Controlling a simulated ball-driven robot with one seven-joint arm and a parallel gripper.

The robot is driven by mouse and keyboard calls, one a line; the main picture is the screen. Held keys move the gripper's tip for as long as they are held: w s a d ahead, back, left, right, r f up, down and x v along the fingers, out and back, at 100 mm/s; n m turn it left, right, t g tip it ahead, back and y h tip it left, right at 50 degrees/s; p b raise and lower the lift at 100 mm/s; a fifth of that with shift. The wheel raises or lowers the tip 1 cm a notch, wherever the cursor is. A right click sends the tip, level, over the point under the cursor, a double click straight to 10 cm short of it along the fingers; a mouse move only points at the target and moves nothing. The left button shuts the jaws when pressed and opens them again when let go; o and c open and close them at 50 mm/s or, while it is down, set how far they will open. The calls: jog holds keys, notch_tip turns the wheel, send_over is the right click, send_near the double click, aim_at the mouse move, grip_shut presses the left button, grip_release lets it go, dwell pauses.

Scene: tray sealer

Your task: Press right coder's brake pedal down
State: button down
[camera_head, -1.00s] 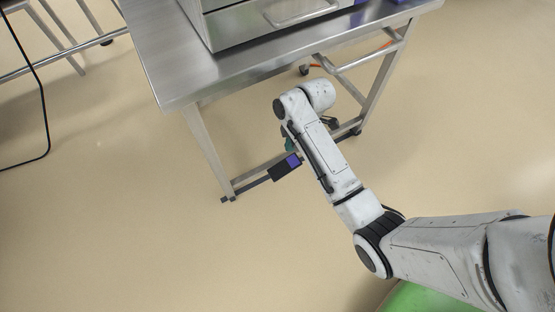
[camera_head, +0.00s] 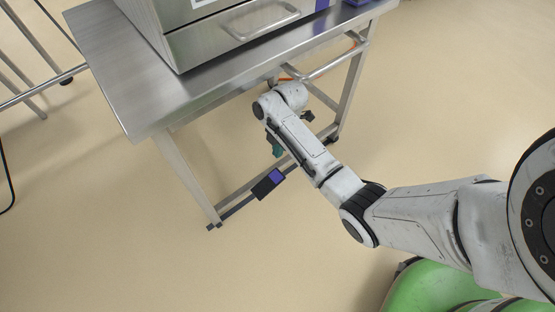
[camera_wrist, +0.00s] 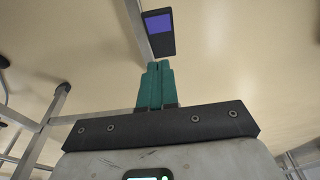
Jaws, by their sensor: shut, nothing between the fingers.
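The brake pedal (camera_head: 264,189) is a dark block with a purple pad, on the low bar of the steel table's frame near the floor. It also shows in the wrist view (camera_wrist: 160,45), just beyond my fingertips. My gripper (camera_head: 278,151) is partly hidden behind my arm in the head view; only a bit of its teal fingers shows, up and to the right of the pedal. In the wrist view my gripper (camera_wrist: 158,66) has both teal fingers together, with nothing between them. A gap to the pedal seems to remain, but its depth is unclear. I cannot tell how far the pedal is tilted.
The steel table (camera_head: 122,97) carries a metal machine (camera_head: 215,38) with a drawer handle. A table leg (camera_head: 190,172) stands left of the pedal and another leg (camera_head: 350,92) stands to the right. The beige floor (camera_head: 130,245) in front is clear.

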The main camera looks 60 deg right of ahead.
jog(key=b, duration=0.7)
send_over(276, 177)
jog(key=f, duration=1.1)
jog(key=shift+d+f, duration=0.2)
jog(key=shift+f, duration=0.2)
jog(key=shift+d+f+b, duration=0.15)
jog(key=shift+f+b, duration=0.2)
jog(key=shift+f, duration=0.2)
jog(key=shift+s+r+p, duration=0.15)
jog(key=shift+p, duration=0.5)
